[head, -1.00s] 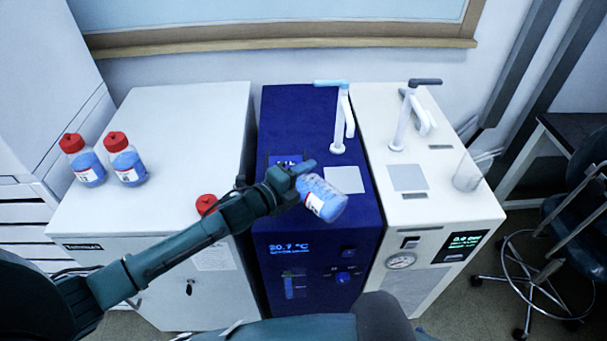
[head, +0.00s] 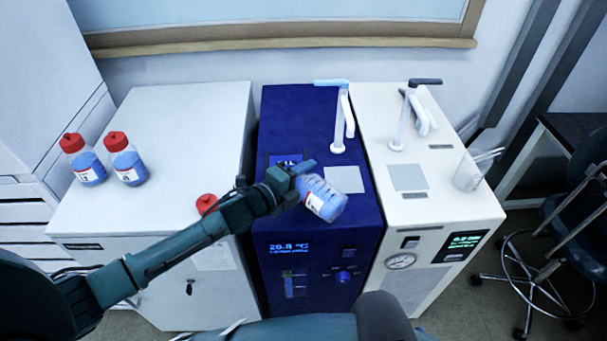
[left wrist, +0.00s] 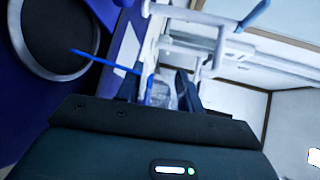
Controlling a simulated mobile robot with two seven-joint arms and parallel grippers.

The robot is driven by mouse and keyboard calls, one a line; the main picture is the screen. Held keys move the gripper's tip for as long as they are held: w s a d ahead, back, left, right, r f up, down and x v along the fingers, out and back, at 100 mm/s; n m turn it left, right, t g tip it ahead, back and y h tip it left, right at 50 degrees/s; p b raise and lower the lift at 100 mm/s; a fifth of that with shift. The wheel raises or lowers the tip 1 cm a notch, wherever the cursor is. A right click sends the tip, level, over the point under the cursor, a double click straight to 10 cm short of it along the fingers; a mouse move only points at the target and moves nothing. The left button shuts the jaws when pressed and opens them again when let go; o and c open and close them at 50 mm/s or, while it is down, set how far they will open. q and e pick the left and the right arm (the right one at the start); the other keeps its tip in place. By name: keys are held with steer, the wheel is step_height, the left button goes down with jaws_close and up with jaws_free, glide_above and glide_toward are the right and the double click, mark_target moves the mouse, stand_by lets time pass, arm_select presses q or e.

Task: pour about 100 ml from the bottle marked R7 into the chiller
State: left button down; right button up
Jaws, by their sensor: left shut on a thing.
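My left gripper (head: 300,180) is shut on a clear bottle (head: 324,200) with blue liquid and a red-and-white label, too small to read. The bottle is uncapped, as far as I can see, and strongly tilted above the dark blue chiller (head: 375,215). In the left wrist view the bottle (left wrist: 163,92) sits between my fingers. A thin blue stream (left wrist: 95,60) runs from its mouth side towards a round dark opening (left wrist: 55,35) in the chiller's top. The arm and gripper hide this opening in the head view. My right gripper is not in view.
Two red-capped bottles (head: 87,165) (head: 127,163) stand on the white cabinet (head: 180,130) at left. Another red cap (head: 206,203) shows there, partly behind my arm. A cream unit (head: 450,205) with a glass beaker (head: 468,175) stands right of the chiller. Taps rise behind.

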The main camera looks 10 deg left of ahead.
arm_select(q)
steer(key=shift+r, duration=0.1)
steer(key=shift+s+d+r+m+y, duration=0.1)
steer(key=shift+d+r+m+y, duration=0.1)
steer(key=shift+r+m, duration=0.35)
steer(key=shift+s+d+r+m+y, duration=0.1)
steer(key=shift+r+m+y, duration=0.1)
steer(key=shift+r+m, duration=0.35)
steer(key=shift+d+r+m+t+y, duration=0.15)
steer(key=shift+r+m+t, duration=0.1)
steer(key=shift+r+m, duration=0.7)
steer(key=shift+r+m+t+y, duration=0.2)
steer(key=shift+r+m, duration=0.25)
steer(key=shift+r, duration=0.9)
